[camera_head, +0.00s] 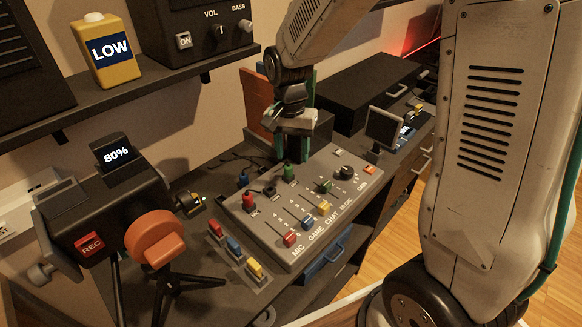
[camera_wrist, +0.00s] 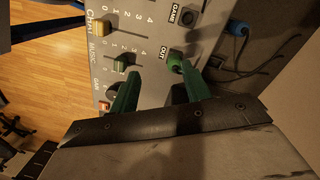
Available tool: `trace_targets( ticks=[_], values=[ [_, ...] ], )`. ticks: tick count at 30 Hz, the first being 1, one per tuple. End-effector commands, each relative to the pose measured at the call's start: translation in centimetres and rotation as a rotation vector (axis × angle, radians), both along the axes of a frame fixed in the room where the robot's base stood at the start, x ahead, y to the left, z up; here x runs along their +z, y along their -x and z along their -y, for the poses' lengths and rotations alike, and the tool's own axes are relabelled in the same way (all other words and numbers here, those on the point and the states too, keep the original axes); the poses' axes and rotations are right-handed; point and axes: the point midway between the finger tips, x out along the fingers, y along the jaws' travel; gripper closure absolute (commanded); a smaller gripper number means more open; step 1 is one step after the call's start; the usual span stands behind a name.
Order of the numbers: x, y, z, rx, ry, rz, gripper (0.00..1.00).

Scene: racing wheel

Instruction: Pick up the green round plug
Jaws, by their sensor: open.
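The green round plug (camera_head: 289,172) stands upright in the back edge area of the grey mixer panel (camera_head: 268,229). In the wrist view the plug (camera_wrist: 176,62) sits in a socket beside the label "OUT". My gripper (camera_wrist: 165,80) is open, with its two green fingers apart and empty. The plug appears just beyond the fingertips, roughly between them and nearer the right finger. In the head view my gripper (camera_head: 289,146) hangs above and behind the plug; its fingers are partly hidden by the wrist.
A green slider knob (camera_wrist: 120,64) is near the left finger. A red plug (camera_head: 248,201) and a blue plug (camera_head: 243,178) are left of the green plug. A camera on a tripod (camera_head: 110,210) stands at left. A shelf (camera_head: 140,92) runs above the desk.

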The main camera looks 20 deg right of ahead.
Motion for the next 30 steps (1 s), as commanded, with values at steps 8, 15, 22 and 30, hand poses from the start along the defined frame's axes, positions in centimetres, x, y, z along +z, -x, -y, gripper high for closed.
trace_targets(
  ticks=[8, 15, 22, 30],
  values=[
    [0.4, -2.5, 0.7, -0.218, 0.003, 0.091, 0.53],
    [-2.1, -2.3, 0.9, -0.232, 0.004, 0.087, 0.53],
    [-5.3, -1.9, 0.6, -0.228, 0.004, 0.085, 0.53],
    [-7.2, -2.0, 0.5, -0.226, 0.003, 0.089, 0.53]
  ],
)
